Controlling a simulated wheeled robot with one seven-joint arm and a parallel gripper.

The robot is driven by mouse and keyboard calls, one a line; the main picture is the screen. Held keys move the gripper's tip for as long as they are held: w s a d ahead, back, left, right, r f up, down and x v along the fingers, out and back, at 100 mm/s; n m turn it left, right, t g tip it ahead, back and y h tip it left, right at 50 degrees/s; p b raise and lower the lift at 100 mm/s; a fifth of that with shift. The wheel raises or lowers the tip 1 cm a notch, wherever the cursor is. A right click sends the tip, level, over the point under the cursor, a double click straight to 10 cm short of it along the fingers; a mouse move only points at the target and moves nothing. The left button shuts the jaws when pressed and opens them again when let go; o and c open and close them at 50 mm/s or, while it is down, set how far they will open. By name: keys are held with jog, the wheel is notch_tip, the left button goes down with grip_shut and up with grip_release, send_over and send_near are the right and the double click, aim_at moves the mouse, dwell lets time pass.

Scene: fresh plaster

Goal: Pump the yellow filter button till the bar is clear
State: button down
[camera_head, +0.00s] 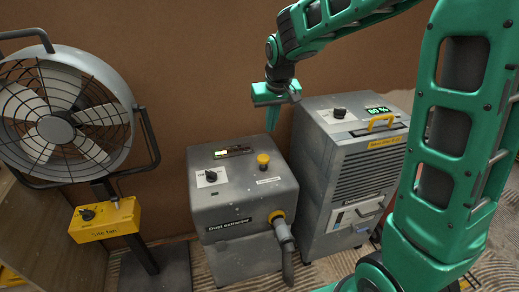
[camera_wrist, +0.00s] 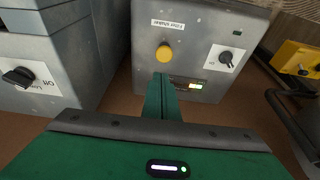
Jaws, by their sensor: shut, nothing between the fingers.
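The grey dust extractor (camera_head: 240,208) stands in the middle of the head view. Its round yellow filter button (camera_head: 263,158) is on the top face, and it also shows in the wrist view (camera_wrist: 164,53). The small bar display (camera_head: 234,152) lies left of the button. In the wrist view the bar (camera_wrist: 189,84) is partly lit, with a bright stretch at one end; its exact level is too small to read. My green gripper (camera_head: 271,129) is shut and empty, fingers pointing down, above and slightly behind the button, apart from it. Its fingers also show in the wrist view (camera_wrist: 161,78).
A side fan (camera_head: 60,120) with a yellow control box (camera_head: 104,219) stands at left. A grey unit (camera_head: 350,165) with a yellow handle and green readout stands close on the right. A hose (camera_head: 284,243) leaves the extractor's front. The brown wall is behind.

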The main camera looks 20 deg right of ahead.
jog(key=shift+w+a+f, duration=0.1)
jog(key=shift+w+a, duration=0.05)
jog(key=shift+w, duration=0.15)
jog(key=shift+a, duration=0.15)
send_over(264, 157)
jog(key=s, duration=0.1)
notch_tip(264, 157, down, 12)
jog(key=shift+f, duration=0.8)
